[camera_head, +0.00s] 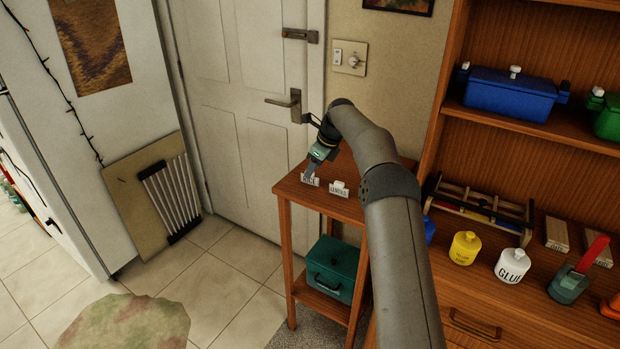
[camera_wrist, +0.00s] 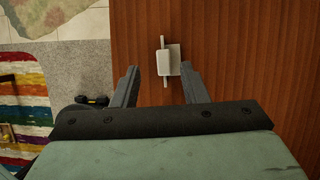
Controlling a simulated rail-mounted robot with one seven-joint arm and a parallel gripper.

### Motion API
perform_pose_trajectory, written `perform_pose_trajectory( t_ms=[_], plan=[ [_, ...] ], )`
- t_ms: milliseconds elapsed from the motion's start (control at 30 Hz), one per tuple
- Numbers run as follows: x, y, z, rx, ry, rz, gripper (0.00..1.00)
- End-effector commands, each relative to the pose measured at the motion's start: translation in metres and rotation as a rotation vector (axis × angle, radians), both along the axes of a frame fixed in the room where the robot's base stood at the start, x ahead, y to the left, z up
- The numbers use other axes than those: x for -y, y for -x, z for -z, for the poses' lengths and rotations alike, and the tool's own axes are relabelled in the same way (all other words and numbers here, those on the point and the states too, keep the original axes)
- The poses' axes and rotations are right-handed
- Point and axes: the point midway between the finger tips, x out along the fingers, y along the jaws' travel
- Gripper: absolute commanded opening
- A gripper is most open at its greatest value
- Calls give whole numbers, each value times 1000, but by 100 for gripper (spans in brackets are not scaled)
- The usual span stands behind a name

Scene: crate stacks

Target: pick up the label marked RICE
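The white label marked RICE (camera_head: 311,181) stands on the small wooden side table in the head view, partly hidden by my gripper (camera_head: 311,171), which points down at it. In the wrist view, one pale label (camera_wrist: 163,62) is seen from above, at the tips of my gripper (camera_wrist: 160,70). Its text cannot be read there. The two fingers are apart, one on each side of the label's near end, with gaps visible. A second white label, marked LENTILS (camera_head: 339,190), stands just to the right of the RICE label in the head view.
The side table (camera_head: 291,190) has a teal box (camera_head: 333,266) on its lower shelf. A door (camera_head: 250,90) stands behind it. To the right, a wooden shelf unit (camera_head: 470,285) holds a yellow jar (camera_head: 465,249), a GLUE jar (camera_head: 512,267) and a blue box (camera_head: 510,95).

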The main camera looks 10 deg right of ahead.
Motion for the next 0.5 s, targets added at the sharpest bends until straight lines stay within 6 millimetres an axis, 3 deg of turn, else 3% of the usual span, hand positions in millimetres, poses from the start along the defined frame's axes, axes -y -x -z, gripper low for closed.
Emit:
perform_pose_trajectory(
  t_ms=[233, 500],
  plan=[
    [-9, -12, 33, -3, -1, -1, 40],
    [-12, -14, 41, 0, 0, 0, 40]
  ],
)
